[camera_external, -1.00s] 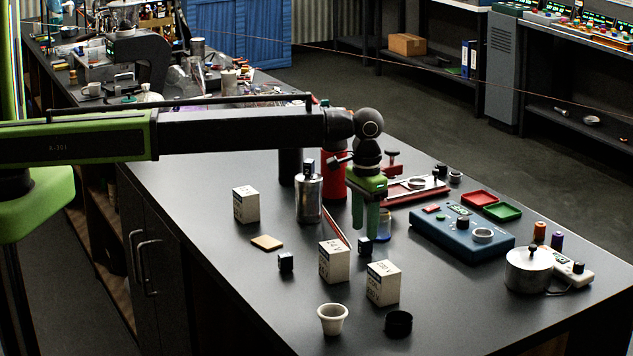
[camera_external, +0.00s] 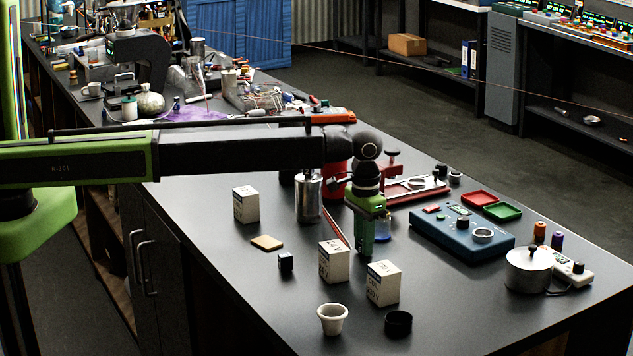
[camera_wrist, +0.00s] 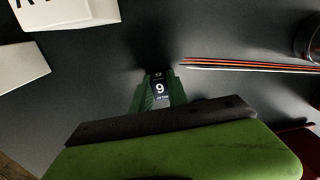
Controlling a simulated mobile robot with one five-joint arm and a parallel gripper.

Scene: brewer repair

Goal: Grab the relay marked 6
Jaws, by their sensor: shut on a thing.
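My gripper (camera_external: 365,249) is low at the tabletop, behind the white boxes, pointing down. In the wrist view its green fingers (camera_wrist: 158,98) are shut on a small dark relay (camera_wrist: 159,87) with a white digit on its face. The digit reads as 9 in this view; I cannot tell whether it is a 6 seen upside down. The external view hides the relay behind the fingers. Another small black relay (camera_external: 286,262) sits apart on the table to the left, its mark unreadable.
Two white boxes (camera_external: 334,262) (camera_external: 383,284) stand close in front of my gripper, and a third box (camera_external: 246,205) is farther left. A metal bottle (camera_external: 309,198) and thin red rods (camera_external: 336,228) are at left. A blue device (camera_external: 461,236) is at right.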

